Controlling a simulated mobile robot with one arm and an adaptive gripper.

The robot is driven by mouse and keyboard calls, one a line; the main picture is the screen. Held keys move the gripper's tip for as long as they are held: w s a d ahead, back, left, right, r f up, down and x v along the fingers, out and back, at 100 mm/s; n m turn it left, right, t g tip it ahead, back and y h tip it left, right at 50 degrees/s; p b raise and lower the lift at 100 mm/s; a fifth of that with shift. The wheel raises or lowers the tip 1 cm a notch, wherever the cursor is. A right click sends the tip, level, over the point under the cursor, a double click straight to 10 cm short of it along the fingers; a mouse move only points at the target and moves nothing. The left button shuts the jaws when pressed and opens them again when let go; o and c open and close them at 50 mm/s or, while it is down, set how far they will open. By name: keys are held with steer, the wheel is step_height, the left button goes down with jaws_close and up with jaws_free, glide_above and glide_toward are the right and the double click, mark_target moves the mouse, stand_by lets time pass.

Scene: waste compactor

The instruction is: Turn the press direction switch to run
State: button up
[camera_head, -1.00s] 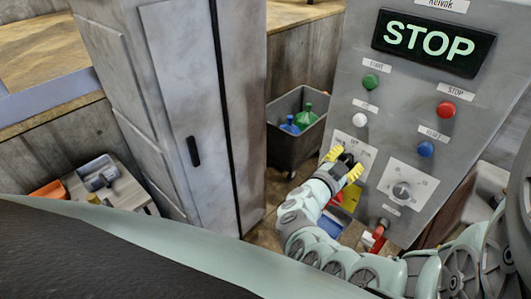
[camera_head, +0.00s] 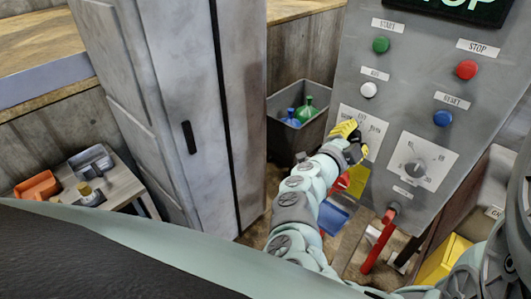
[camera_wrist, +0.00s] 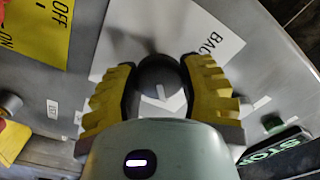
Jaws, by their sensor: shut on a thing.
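The press direction switch is a dark round knob (camera_wrist: 160,78) on a white plate (camera_wrist: 120,45) with "BACK" readable in the wrist view. A pale pointer mark shows on the knob. In the head view, the plate (camera_head: 372,124) sits at the left of the grey panel, and my gripper covers most of the knob. My gripper (camera_head: 351,139) has its yellow fingers on either side of the knob; in the wrist view my gripper (camera_wrist: 160,82) is shut on it. I cannot tell which position the switch is at.
The panel has a green button (camera_head: 380,45), red button (camera_head: 466,70), white button (camera_head: 369,90), blue button (camera_head: 442,118) and another rotary knob (camera_head: 414,167). A red lever (camera_head: 378,243) is below. A grey bin (camera_head: 275,137) and a tall locker (camera_head: 180,60) stand to the left.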

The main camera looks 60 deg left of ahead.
steer(key=o, duration=1.2)
steer(key=v, duration=1.2)
steer(key=shift+s, duration=0.1)
